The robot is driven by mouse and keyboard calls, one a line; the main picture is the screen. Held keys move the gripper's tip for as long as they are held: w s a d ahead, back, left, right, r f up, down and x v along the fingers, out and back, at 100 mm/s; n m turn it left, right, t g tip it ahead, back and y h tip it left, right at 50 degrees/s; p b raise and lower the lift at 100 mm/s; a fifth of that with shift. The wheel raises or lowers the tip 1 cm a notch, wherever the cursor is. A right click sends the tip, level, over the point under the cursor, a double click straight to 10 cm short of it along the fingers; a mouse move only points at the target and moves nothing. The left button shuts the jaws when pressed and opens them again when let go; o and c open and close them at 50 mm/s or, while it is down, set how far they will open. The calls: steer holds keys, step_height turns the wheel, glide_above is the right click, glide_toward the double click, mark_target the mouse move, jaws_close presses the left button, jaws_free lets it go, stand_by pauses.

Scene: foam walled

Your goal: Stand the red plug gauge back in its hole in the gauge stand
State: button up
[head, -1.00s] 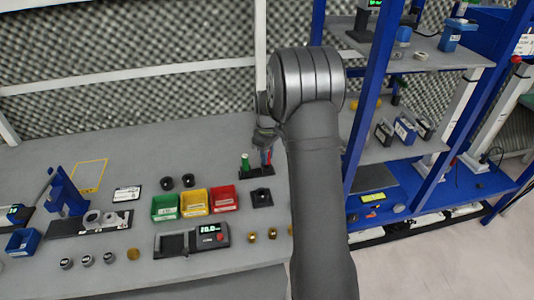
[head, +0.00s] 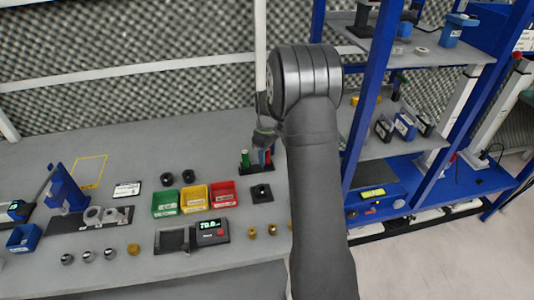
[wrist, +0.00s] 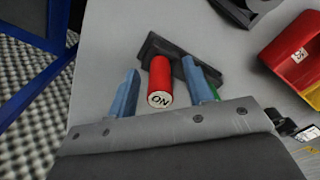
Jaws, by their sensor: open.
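The red plug gauge (wrist: 160,78) has a pale end marked with dark letters facing the wrist camera. It appears to stand upright in the black gauge stand (wrist: 154,46), but its seat in the hole cannot be seen clearly. My gripper (wrist: 161,68) is open, with one blue finger on each side of the gauge and a visible gap at the left. A green gauge is mostly hidden behind the right finger. In the head view the red gauge (head: 268,157) shows small below my gripper, near the right end of the stand (head: 256,171), with the green gauge (head: 244,158) at the left.
A red bin (head: 223,196), a yellow bin (head: 194,199) and a green bin (head: 165,204) stand left of the stand. A black block with a hole (head: 261,193) lies just in front of it. Blue shelving (head: 361,100) rises to the right of my arm.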

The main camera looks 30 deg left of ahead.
steer(key=shift+r, duration=0.15)
step_height(320, 180, up, 17)
stand_by(0.4)
step_height(320, 180, down, 17)
steer(key=shift+f, duration=0.1)
stand_by(0.8)
steer(key=shift+r, duration=0.25)
